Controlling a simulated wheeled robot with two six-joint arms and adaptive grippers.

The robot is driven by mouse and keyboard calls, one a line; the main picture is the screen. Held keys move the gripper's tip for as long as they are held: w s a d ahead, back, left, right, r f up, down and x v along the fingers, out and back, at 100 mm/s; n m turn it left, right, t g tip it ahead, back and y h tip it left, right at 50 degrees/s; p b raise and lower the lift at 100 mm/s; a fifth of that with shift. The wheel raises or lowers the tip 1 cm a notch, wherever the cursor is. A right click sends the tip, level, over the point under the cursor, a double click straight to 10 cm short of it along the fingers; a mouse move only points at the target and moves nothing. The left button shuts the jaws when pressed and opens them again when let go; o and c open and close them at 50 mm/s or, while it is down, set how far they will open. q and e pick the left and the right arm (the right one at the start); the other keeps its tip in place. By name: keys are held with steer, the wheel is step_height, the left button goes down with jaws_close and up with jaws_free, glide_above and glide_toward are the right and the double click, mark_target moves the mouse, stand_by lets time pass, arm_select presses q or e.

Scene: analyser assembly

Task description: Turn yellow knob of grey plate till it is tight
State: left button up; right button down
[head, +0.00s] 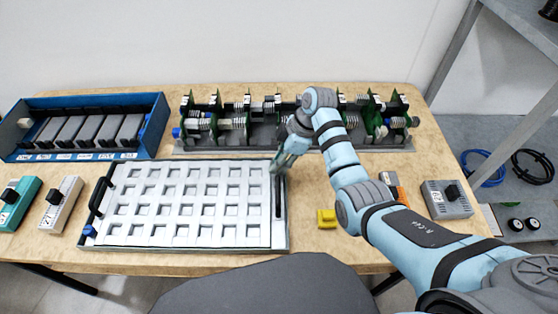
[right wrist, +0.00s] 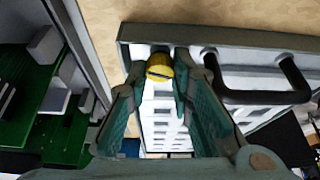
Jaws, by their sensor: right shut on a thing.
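The grey plate (head: 190,248) lies flat on the wooden table, with a white grid of square pockets and black handles at its left and right ends. My right gripper (head: 276,169) points down at the plate's far right corner. In the right wrist view its fingers are closed on both sides of the yellow knob (right wrist: 160,67), which sits at the plate's edge beside a black handle (right wrist: 262,92). The knob is hidden by the gripper in the head view. My left gripper is in neither view.
Behind the plate is a rack of green boards (head: 230,128). A blue tray (head: 80,101) of grey modules stands at the back left.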

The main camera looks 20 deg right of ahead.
steer(key=shift+s+r+m+t+h+p, duration=0.15)
steer(key=shift+m+t+p, duration=0.15)
steer(key=shift+m+p, duration=1)
steer(key=shift+w+r+m+t+h+p, duration=0.1)
steer(key=shift+m+t+h+p, duration=0.3)
steer(key=shift+p, duration=1.5)
steer(key=shift+s+r+m+t+y+p, duration=0.1)
steer(key=shift+m+t+p, duration=0.1)
steer(key=shift+m+p, duration=1.15)
steer(key=shift+a+f+m+t+h+p, duration=0.1)
steer(key=shift+f+m+t+h+p, duration=0.2)
steer(key=shift+m+p, duration=0.8)
steer(key=shift+n, duration=0.25)
steer(key=c, duration=1.7)
jaws_free()
steer(key=v, duration=1.2)
